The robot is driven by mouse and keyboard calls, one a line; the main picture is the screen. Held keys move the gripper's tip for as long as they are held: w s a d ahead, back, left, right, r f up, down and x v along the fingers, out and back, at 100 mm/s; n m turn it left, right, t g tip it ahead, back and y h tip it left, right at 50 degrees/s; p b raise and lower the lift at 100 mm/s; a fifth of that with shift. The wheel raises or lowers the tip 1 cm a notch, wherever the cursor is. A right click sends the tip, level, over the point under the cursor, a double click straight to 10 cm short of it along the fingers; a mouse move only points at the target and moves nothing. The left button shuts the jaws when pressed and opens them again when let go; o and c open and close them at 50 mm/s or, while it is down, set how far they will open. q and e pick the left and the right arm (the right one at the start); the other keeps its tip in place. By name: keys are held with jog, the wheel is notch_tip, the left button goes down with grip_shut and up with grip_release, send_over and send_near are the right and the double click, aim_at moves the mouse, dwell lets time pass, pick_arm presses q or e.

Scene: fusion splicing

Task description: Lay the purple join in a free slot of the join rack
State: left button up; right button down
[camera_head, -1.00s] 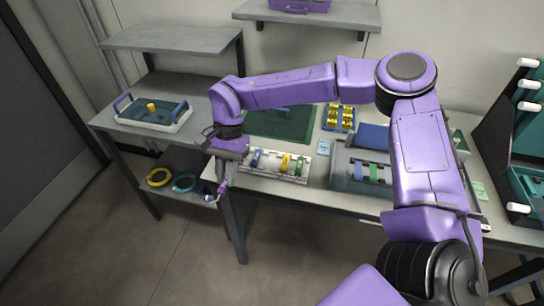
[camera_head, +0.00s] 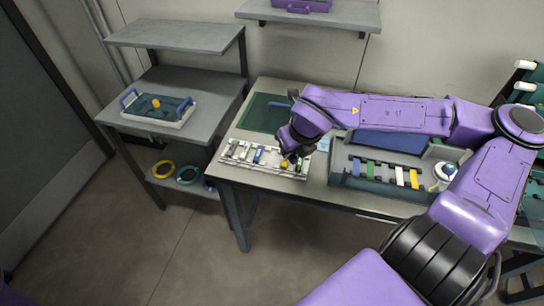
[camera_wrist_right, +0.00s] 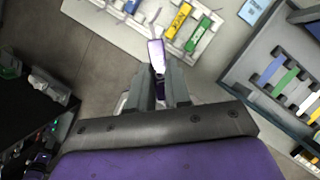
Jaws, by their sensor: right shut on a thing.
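The purple join (camera_wrist_right: 156,52) is held in my right gripper (camera_wrist_right: 158,82), sticking out beyond the fingertips in the right wrist view, with a pale glare on it. The white join rack (camera_head: 233,158) lies on the table's front left part; it also shows at the top of the wrist view (camera_wrist_right: 100,14). In it lie a blue join (camera_head: 258,155), a yellow join (camera_wrist_right: 178,21) and a green join (camera_wrist_right: 198,36). Slots left of the blue join look empty. In the head view my right gripper is over the rack's right part and hides some of it. My left gripper is out of view.
A grey holder (camera_head: 345,180) with several coloured strips stands right of the rack. A green mat (camera_head: 262,112) lies behind the rack. A side table at left carries a tray (camera_head: 180,121), with coloured rings (camera_head: 163,169) on its lower shelf.

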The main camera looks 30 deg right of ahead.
jog(key=m, duration=0.1)
jog(key=s+m+h, duration=0.1)
jog(key=m, duration=0.1)
jog(key=s+m+h+p, duration=0.1)
jog(key=shift+s+d+r+m+g, duration=0.1)
jog(key=shift+d+r+m+g, duration=0.15)
jog(key=shift+r+m+g, duration=0.15)
jog(key=w+f+m+b, duration=0.1)
jog(key=w+b, duration=0.1)
jog(key=b, duration=0.1)
jog(key=w+f+m+b, duration=0.1)
jog(key=w+f+b, duration=0.1)
jog(key=b, duration=0.2)
jog(key=w+f+m+h+b, duration=0.1)
jog(key=w+f+b, duration=0.1)
jog(key=b, duration=0.1)
jog(key=shift+w+m+g+b, duration=0.2)
jog(key=shift+m+g+b, duration=0.2)
jog(key=p, duration=0.1)
send_over(272, 158)
jog(key=s+a, duration=0.1)
jog(key=s, duration=0.1)
jog(key=f, duration=0.4)
jog(key=shift+w, duration=0.2)
jog(key=f, duration=0.3)
jog(key=shift+w+f, duration=0.25)
jog(key=shift+w, duration=0.05)
jog(key=shift+f, duration=0.3)
jog(key=shift+f, duration=0.1)
